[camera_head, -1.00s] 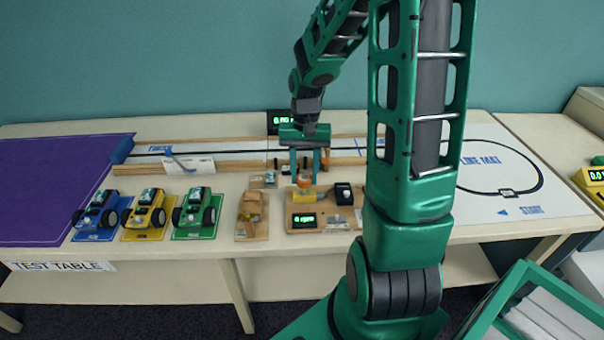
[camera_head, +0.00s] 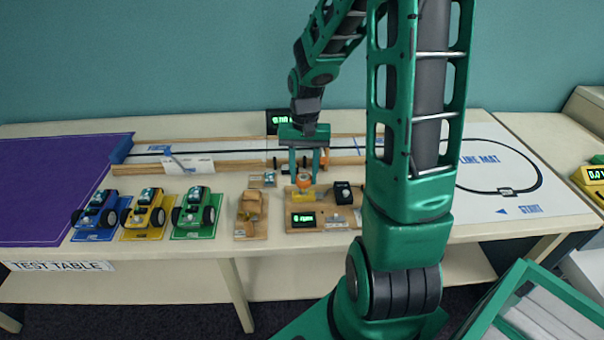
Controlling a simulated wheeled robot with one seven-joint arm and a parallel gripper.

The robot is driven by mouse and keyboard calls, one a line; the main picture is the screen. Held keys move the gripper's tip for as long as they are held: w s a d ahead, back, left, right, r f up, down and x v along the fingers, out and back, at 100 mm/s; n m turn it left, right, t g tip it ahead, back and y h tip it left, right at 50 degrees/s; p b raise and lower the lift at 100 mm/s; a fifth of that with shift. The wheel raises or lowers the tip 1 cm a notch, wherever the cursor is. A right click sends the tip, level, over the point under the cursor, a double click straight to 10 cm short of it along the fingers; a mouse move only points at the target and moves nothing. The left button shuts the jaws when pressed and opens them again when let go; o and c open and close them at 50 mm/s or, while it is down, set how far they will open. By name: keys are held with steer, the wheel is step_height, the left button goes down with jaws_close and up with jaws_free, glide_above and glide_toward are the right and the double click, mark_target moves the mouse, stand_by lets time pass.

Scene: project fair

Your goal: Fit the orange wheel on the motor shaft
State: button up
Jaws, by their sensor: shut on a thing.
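The orange wheel (camera_head: 304,181) is between the fingertips of my gripper (camera_head: 304,182), which is shut on it from above. The wheel is over a wooden board (camera_head: 330,217) with a yellow block (camera_head: 301,195) right under the wheel. The motor shaft itself is too small to make out, so I cannot tell whether the wheel touches it. A small display with green digits (camera_head: 303,219) sits on the front of the board.
A wooden piece on a board (camera_head: 251,213) stands just left. Blue, yellow and green cars (camera_head: 193,211) stand farther left. A dark device (camera_head: 343,193) sits right of the wheel. A wood-railed track (camera_head: 225,158) runs behind my gripper. The line mat (camera_head: 520,190) lies right.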

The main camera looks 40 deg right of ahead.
steer(key=shift+f, duration=1.5)
stand_by(1.8)
steer(key=o, duration=1.5)
steer(key=shift+r, duration=0.1)
steer(key=shift+w+r, duration=0.1)
steer(key=shift+r, duration=3.7)
